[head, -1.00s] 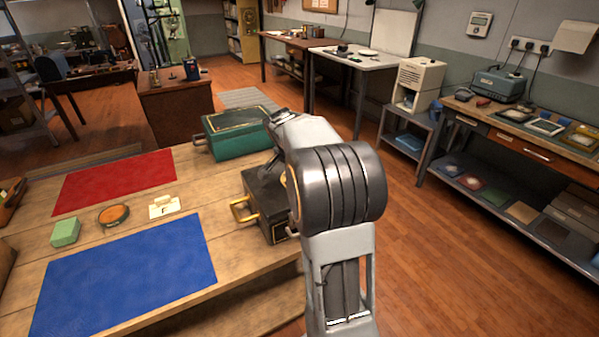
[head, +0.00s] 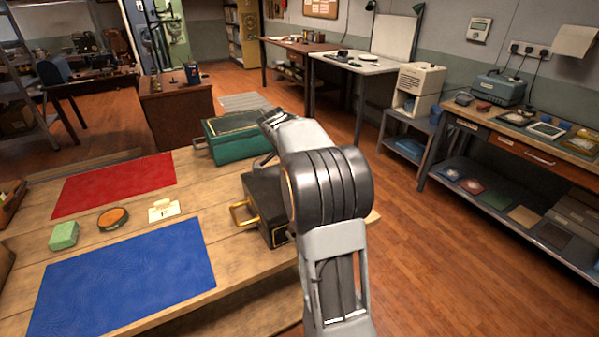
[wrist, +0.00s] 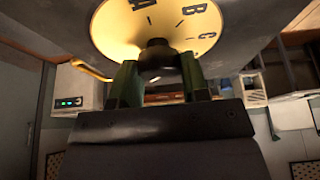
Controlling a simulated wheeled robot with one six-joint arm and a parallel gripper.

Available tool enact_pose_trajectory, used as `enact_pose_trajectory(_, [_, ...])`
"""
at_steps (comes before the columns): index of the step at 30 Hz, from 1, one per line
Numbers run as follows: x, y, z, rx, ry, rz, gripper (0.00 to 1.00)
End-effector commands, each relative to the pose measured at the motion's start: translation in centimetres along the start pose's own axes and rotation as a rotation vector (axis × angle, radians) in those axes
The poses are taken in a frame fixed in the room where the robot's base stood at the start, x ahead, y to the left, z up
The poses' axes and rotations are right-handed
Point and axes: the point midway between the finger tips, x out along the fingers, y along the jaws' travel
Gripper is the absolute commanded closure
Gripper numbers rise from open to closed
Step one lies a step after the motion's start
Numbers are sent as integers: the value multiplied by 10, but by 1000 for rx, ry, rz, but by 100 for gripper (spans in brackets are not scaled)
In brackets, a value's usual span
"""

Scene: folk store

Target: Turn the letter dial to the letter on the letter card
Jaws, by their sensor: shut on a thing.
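The letter dial (wrist: 160,15) fills the top of the wrist view as a round cream face with dark letters A, B and C and tick marks. Its other letters are out of view. My gripper (wrist: 158,72) has its two green fingers on either side of the dial's central knob (wrist: 157,52) and is shut on it.
A black box (head: 262,200) with a brass handle stands beside my arm, and a green box (head: 235,135) behind it. A red mat (head: 115,183), a blue mat (head: 125,275), a green block (head: 63,235) and a round orange-topped item (head: 113,218) lie on the table (head: 215,190).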

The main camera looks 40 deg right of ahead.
Motion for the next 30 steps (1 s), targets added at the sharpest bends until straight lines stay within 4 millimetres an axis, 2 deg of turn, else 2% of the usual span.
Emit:
enact_pose_trajectory(6, [0, 0, 1, 1, -2, 0, 82])
enact_pose_trajectory(7, [0, 0, 1, 1, -2, 0, 57])
enact_pose_trajectory(14, [0, 0, 0, 1, -1, 0, 35])
enact_pose_trajectory(23, [-2, 0, 0, 1, 0, -1, 34])
enact_pose_trajectory(26, [-11, 0, -1, 1, 0, -3, 34])
enact_pose_trajectory(30, [-36, -1, 0, 0, 0, -5, 34])
